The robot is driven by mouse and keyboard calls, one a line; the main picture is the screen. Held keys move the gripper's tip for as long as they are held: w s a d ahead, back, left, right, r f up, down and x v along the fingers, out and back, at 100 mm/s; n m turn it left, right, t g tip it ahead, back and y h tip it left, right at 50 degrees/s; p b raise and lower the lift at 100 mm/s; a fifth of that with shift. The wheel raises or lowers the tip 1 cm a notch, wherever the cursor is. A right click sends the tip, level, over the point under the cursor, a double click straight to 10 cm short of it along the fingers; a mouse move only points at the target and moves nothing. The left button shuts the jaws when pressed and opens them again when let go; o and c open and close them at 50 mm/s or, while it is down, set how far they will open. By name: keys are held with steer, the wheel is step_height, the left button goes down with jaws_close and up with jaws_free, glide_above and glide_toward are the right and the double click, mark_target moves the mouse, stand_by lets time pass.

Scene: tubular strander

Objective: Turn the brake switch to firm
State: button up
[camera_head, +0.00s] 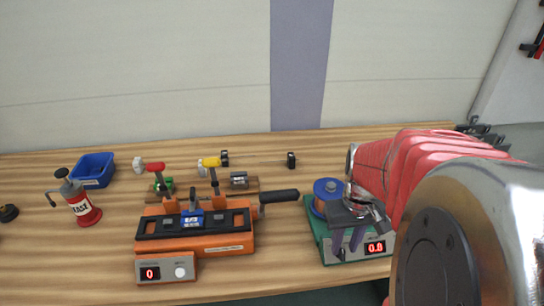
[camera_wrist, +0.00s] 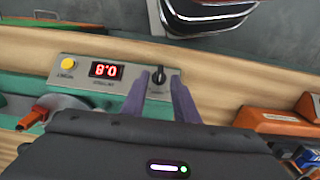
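The brake switch is a small black knob (camera_wrist: 158,76) on the grey front panel (camera_wrist: 75,80) of the green machine (camera_head: 327,240). In the wrist view its pointer sticks up towards the top of the picture. My gripper (camera_wrist: 161,77) is open, with its two purple fingertips on either side of the knob. I cannot tell whether they touch it. In the head view my gripper (camera_head: 347,250) hangs over the machine's front, and the knob is hidden there. The panel also carries a red lit display (camera_wrist: 106,70) and a yellow button (camera_wrist: 68,64). The lettering is too small to read.
An orange machine (camera_head: 228,243) with a black-handled lever (camera_head: 280,197) stands left of the green one. A blue spool (camera_head: 326,190) sits close to my gripper. A grease can (camera_head: 82,205) and blue bin (camera_head: 93,170) stand far left. The bench's front edge is close.

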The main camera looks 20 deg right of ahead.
mark_target(342, 254)
steer(key=shift+f, duration=1.1)
steer(key=shift+c, duration=0.6)
jaws_close()
